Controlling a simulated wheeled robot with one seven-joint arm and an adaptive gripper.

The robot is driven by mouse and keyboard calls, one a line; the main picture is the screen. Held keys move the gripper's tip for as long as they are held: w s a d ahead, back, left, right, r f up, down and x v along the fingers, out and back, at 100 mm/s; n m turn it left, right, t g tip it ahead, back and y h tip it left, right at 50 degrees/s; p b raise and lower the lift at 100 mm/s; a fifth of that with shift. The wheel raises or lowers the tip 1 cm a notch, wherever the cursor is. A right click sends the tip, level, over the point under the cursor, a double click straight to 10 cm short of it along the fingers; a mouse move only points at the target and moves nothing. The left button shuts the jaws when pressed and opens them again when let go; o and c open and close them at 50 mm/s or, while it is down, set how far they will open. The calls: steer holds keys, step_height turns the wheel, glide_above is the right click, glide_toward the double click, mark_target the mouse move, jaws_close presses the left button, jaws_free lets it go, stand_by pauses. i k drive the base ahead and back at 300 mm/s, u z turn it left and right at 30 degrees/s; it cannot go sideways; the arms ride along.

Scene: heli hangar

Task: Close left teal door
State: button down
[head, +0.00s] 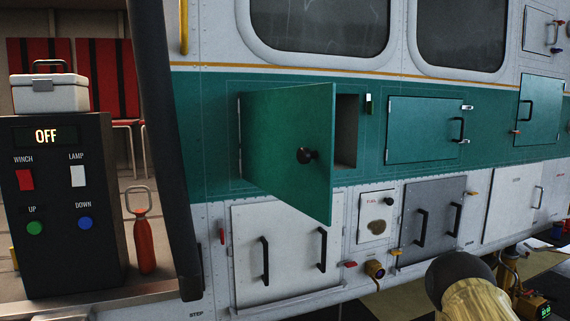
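The left teal door (285,140) is on the teal band of the helicopter's side. It is hinged at its left edge and stands open, swung outward, with a round black knob (307,156) on its face. A second teal door (425,128) to the right is shut flush and has a black handle. My gripper is not in view. A dark rounded part with a tan section at the lower right looks like part of my arm, apart from the door.
A black control box (60,245) reading OFF, with a white case (48,92) on top, stands at the left. A dark post (163,120) rises beside it. Below the door are a white panel (285,215) with two handles and a yellow fitting (375,268).

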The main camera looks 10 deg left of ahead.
mark_target(287, 134)
steer(key=z, duration=1.05)
steer(key=k, duration=0.9)
steer(key=u, duration=1.3)
